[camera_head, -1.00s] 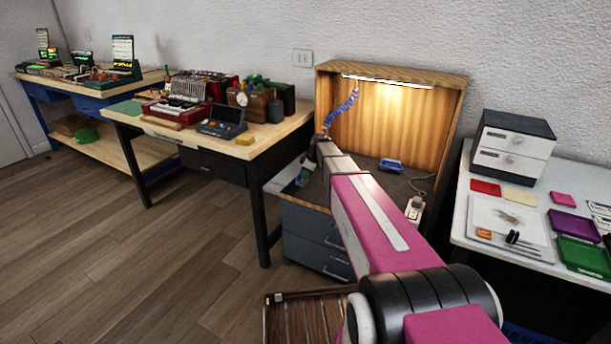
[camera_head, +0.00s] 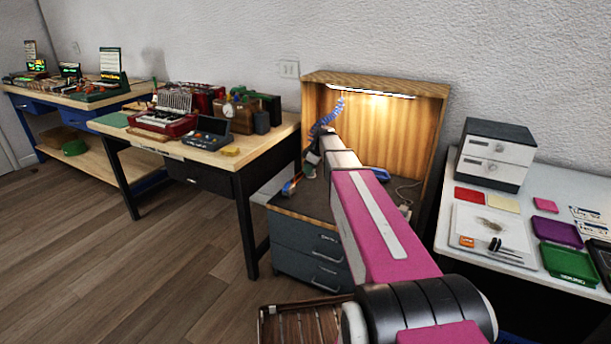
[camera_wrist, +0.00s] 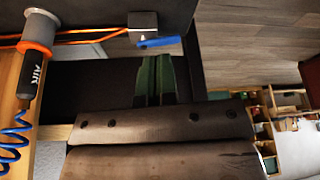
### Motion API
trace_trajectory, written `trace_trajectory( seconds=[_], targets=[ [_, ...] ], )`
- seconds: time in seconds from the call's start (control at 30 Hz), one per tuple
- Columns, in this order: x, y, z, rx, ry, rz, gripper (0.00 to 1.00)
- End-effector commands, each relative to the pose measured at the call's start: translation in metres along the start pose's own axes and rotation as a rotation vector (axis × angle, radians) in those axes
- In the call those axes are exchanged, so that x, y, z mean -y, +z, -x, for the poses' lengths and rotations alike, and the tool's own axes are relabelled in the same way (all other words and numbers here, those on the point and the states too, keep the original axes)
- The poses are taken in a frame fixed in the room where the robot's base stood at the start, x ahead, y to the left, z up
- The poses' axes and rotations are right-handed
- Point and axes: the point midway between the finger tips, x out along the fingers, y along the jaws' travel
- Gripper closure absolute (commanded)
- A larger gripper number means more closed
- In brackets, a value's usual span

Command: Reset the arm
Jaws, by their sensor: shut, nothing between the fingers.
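My pink arm (camera_head: 378,225) reaches from the lower right toward the wooden booth on the grey cabinet. In the head view my gripper is small and partly hidden by the arm, at the booth's left front. In the wrist view my gripper (camera_wrist: 154,78) shows as two dark green fingers side by side, shut with nothing between them. A black air tool marked AIR (camera_wrist: 33,75) with a blue coiled hose (camera_wrist: 14,140) is left of the fingers. A grey block with a blue handle (camera_wrist: 158,43) lies just beyond the fingertips. Contact with it cannot be told.
The lit wooden booth (camera_head: 442,112) stands around the arm's end. A workbench (camera_head: 268,132) with a red typewriter-like machine (camera_head: 168,120) is to the left. A white table (camera_head: 450,243) with trays and a drawer unit (camera_head: 495,155) is to the right. A slatted stool (camera_head: 290,325) stands below.

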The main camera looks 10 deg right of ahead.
Motion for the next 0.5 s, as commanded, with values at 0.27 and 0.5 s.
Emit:
trace_trajectory(
  seconds=[0.27,0.5],
  targets=[
    [0.000,0.000,0.002,0.000,0.000,0.000,1.00],
    [0.020,0.011,-0.006,0.023,-0.001,-0.066,1.00]
  ],
)
